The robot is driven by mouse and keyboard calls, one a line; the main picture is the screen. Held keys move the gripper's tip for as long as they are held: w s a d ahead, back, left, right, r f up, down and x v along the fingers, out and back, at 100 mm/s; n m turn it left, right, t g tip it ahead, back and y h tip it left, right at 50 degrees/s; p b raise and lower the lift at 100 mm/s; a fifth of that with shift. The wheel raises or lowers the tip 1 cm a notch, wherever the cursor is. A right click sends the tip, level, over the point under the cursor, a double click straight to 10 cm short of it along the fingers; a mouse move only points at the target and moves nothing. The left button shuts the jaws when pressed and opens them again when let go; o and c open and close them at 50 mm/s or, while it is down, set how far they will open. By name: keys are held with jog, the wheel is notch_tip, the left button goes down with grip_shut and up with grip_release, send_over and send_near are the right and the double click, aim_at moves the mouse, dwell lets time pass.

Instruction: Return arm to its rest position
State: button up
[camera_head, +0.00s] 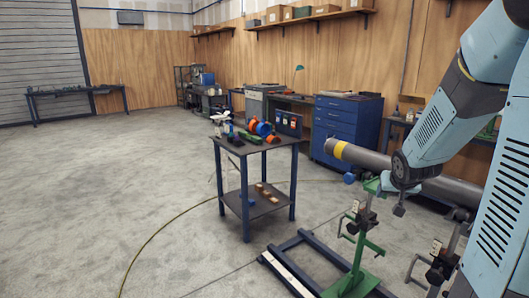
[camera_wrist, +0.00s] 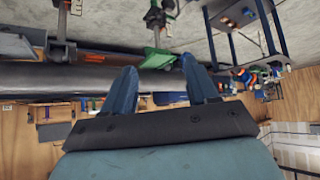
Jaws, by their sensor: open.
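The long dark-grey pipe (camera_head: 372,159), with a yellow band near its left end, lies on stands at the right of the head view. It also shows as a dark cylinder at the left of the wrist view (camera_wrist: 55,77). My arm comes in from the right and bends down in front of the pipe, hiding part of it. My gripper (camera_wrist: 157,66) shows two blue fingers spread apart in the wrist view, with nothing between them. It appears close to the pipe; I cannot tell the exact gap. In the head view its fingers are hard to make out.
A green stand (camera_head: 360,250) rises from a dark floor frame (camera_head: 300,262) under the pipe. A blue-legged table (camera_head: 254,148) holds tools and orange and blue parts. A blue drawer cabinet (camera_head: 347,130) stands behind. The floor (camera_head: 90,200) at left is clear apart from a yellow hose.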

jog(key=s+a+r+n+g+y, duration=0.1)
jog(key=s+a+r, duration=0.3)
jog(key=s, duration=0.4)
jog(key=s+a+r+n, duration=0.1)
jog(key=s+a+r, duration=0.3)
jog(key=s, duration=0.5)
jog(key=s+a+r+g+y, duration=0.1)
jog(key=s+a+r, duration=0.3)
jog(key=s+a, duration=0.2)
jog(key=shift+s+r+n+g+y, duration=0.15)
jog(key=shift+s+n+g+y, duration=0.2)
jog(key=shift+s, duration=0.8)
